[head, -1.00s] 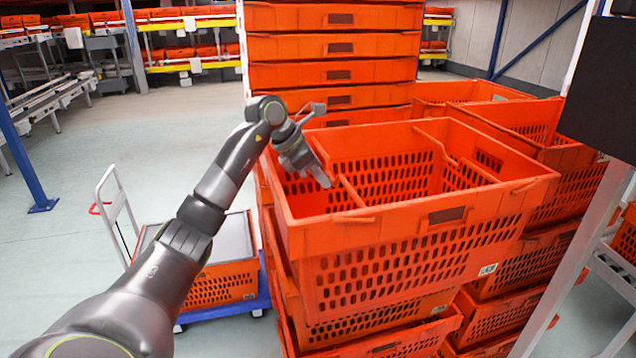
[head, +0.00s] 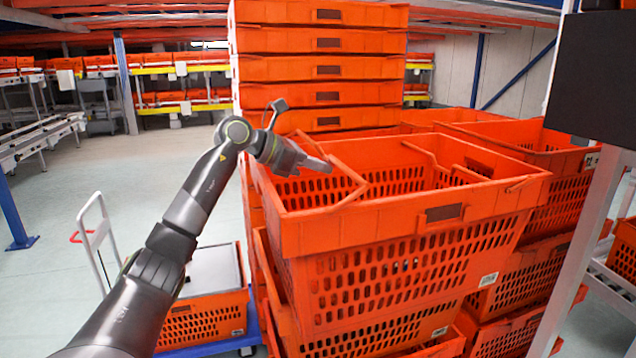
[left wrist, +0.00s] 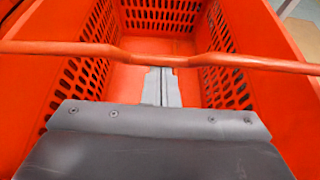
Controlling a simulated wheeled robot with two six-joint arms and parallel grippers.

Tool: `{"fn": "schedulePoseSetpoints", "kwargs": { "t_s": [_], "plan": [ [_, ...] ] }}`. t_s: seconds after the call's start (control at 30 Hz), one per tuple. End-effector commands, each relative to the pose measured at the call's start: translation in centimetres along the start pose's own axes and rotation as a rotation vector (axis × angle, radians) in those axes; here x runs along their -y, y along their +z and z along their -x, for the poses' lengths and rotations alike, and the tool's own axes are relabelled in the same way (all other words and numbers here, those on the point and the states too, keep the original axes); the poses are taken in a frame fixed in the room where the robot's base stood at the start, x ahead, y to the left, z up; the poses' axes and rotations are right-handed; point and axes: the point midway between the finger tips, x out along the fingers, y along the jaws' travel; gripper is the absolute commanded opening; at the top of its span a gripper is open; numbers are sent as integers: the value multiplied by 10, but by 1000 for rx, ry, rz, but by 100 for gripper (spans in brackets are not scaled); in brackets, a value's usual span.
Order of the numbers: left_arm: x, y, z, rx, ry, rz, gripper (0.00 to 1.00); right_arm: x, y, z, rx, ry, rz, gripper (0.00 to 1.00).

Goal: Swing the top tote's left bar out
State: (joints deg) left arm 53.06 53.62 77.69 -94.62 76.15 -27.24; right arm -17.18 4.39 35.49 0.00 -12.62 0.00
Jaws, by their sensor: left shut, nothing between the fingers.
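The top tote (head: 400,220) is an orange, open, perforated crate on a stack. Its left bar (head: 347,172) is a thin bent orange rod, raised above the rim on the left side and slanting over the opening. My left gripper (head: 322,165) is shut and empty, with its fingertips close to the bar over the tote's left part. In the left wrist view the bar (left wrist: 230,62) crosses the whole picture just beyond the shut fingertips (left wrist: 161,76). I cannot tell whether they touch. The right bar (head: 437,163) shows on the tote's right side. My right gripper is out of view.
A tall stack of orange totes (head: 318,70) stands right behind the top tote. More totes (head: 540,140) crowd the right, near a grey post (head: 585,230). A low cart with a tote (head: 205,315) stands at left.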

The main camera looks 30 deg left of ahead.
Motion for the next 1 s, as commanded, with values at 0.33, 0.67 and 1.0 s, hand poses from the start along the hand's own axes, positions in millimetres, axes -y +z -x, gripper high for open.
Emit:
{"fn": "schedulePoseSetpoints", "kwargs": {
  "t_s": [0.33,0.67,1.0],
  "plan": [
    [0,13,10,192,3,-1,0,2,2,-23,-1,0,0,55],
    [0,20,20,190,3,1,0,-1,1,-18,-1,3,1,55],
    [0,21,22,189,2,1,0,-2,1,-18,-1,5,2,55]
  ]
}}
